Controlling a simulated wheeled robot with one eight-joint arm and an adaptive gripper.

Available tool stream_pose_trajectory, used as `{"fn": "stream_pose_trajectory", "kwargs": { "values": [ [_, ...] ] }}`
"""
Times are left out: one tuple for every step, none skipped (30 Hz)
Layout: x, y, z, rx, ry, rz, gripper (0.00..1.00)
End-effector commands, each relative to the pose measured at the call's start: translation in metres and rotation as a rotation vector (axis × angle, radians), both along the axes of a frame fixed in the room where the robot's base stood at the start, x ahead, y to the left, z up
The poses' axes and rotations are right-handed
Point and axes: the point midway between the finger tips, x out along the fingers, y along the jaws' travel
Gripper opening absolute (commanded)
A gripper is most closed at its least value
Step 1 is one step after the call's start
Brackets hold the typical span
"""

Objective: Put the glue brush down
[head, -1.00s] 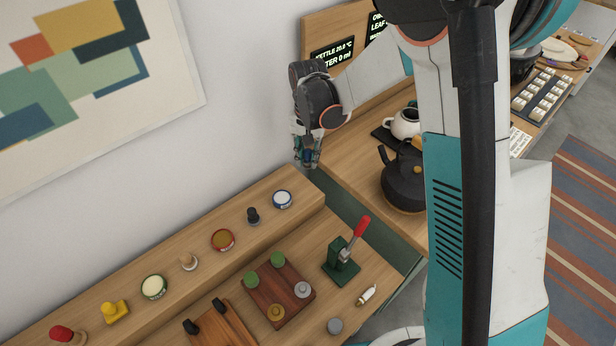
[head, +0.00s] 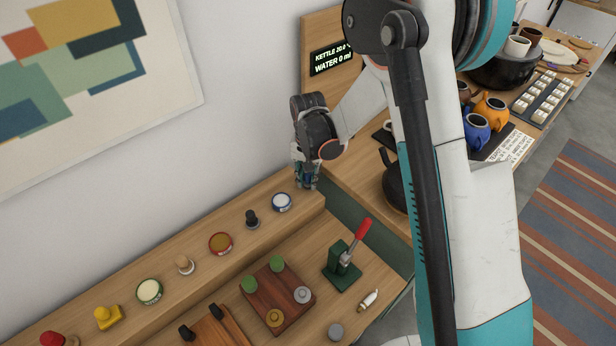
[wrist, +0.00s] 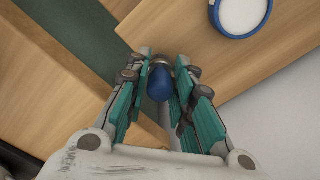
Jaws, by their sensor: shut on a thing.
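My gripper (head: 307,184) points down at the right end of the raised wooden shelf (head: 205,272), close to the wall. In the wrist view my gripper (wrist: 160,82) is shut on the glue brush (wrist: 159,85), which shows a rounded blue handle end and a metal collar. The brush's lower end is hidden below the handle. The brush appears over the shelf's end near its edge; whether it touches the wood I cannot tell. A blue-rimmed tin (head: 282,202) stands on the shelf just left of my gripper and also shows in the wrist view (wrist: 241,14).
A black stamp (head: 252,218), a brown tin (head: 220,243) and other small items line the shelf. Below stand a green press with a red lever (head: 345,262) and a dark wooden board (head: 268,304). A black kettle (head: 391,182) is to the right. A dark green gap lies beside the shelf end.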

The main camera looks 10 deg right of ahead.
Motion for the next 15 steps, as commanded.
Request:
{"fn": "stream_pose_trajectory", "kwargs": {
  "values": [
    [0.0000, 0.0000, -0.0023, 0.000, 0.000, 0.000, 0.00],
    [0.0000, 0.0000, -0.0034, 0.000, 0.000, 0.000, 0.00],
    [0.0001, 0.0000, -0.0027, 0.000, 0.000, 0.000, 0.29],
    [0.0001, 0.0000, -0.0023, 0.000, 0.000, 0.000, 0.36],
    [0.0001, 0.0000, -0.0022, 0.000, 0.000, 0.000, 0.42],
    [0.0001, 0.0000, -0.0021, 0.000, 0.000, 0.000, 0.42],
    [0.0001, 0.0001, -0.0021, 0.000, 0.000, 0.000, 0.42],
    [0.0001, 0.0001, -0.0021, 0.000, 0.000, 0.000, 0.42],
    [0.0001, 0.0000, -0.0021, 0.000, 0.000, 0.000, 0.42],
    [0.0001, 0.0000, -0.0020, 0.000, 0.000, 0.000, 0.42],
    [0.0001, 0.0000, -0.0020, 0.000, 0.000, 0.000, 0.42],
    [0.0001, 0.0000, -0.0020, 0.000, 0.000, 0.000, 0.42],
    [0.0001, 0.0001, -0.0020, 0.000, 0.000, 0.000, 0.42],
    [0.0001, 0.0000, -0.0019, 0.000, 0.000, 0.000, 0.42],
    [0.0001, 0.0000, -0.0012, 0.000, 0.000, 0.000, 0.42]
  ]
}}
